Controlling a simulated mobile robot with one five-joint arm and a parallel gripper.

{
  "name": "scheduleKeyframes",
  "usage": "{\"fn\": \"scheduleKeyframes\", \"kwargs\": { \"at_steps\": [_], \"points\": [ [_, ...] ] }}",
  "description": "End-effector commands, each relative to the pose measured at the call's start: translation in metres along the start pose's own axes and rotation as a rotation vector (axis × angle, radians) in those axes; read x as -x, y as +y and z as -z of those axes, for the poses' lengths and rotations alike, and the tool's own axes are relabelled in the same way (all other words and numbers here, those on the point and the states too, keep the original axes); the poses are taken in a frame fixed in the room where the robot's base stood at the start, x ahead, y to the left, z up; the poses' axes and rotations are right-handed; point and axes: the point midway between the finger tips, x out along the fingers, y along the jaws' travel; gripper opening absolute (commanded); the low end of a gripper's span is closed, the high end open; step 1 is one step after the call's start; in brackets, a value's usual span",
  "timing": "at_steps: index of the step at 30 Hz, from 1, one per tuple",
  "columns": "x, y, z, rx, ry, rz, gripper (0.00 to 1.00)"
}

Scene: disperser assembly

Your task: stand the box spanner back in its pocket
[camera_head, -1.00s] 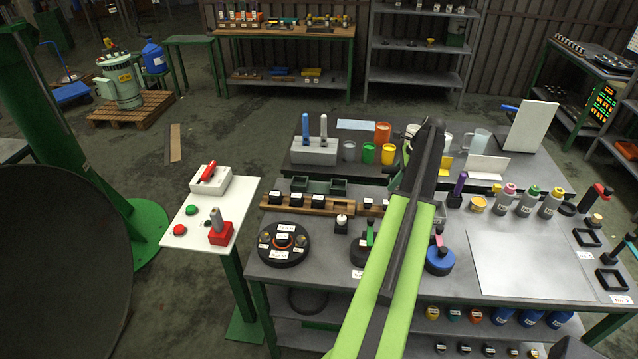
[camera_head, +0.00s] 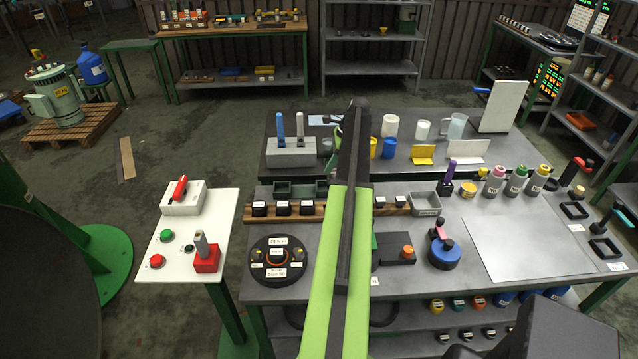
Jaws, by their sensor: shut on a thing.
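My arm (camera_head: 340,250), bright green with a dark far part, reaches up the middle of the view over both benches. Its far end is in front of the rear bench. My gripper's fingers and anything they hold are hidden behind the arm. I cannot make out the box spanner or tell which pocket is its own. A grey block (camera_head: 291,155) on the rear bench holds an upright blue-handled tool (camera_head: 280,125) and an upright pale-handled tool (camera_head: 300,127). A purple-handled tool (camera_head: 450,172) stands in a small dark holder to the right of the arm.
A wooden rail (camera_head: 330,212) with black blocks crosses the front bench behind a round black fixture (camera_head: 278,277). Cups, bottles (camera_head: 494,182) and a blue round base (camera_head: 444,253) stand around. A grey sheet (camera_head: 520,235) leaves clear room at right. A white pedestal (camera_head: 175,240) stands left.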

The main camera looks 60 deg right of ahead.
Motion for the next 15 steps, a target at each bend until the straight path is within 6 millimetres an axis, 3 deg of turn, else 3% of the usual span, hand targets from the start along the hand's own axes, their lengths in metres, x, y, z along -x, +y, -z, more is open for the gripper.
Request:
{"fn": "scheduleKeyframes", "kwargs": {
  "at_steps": [1, 3, 9, 15],
  "points": [
    [-0.016, -0.009, -0.003, 0.002, 0.0, -0.001, 0.0],
    [-0.026, -0.016, -0.01, 0.001, 0.0, -0.001, 0.0],
    [-0.035, -0.024, -0.02, 0.0, 0.0, 0.0, 0.0],
    [-0.046, -0.023, -0.016, 0.0, 0.0, 0.0, 0.0]
  ]
}}
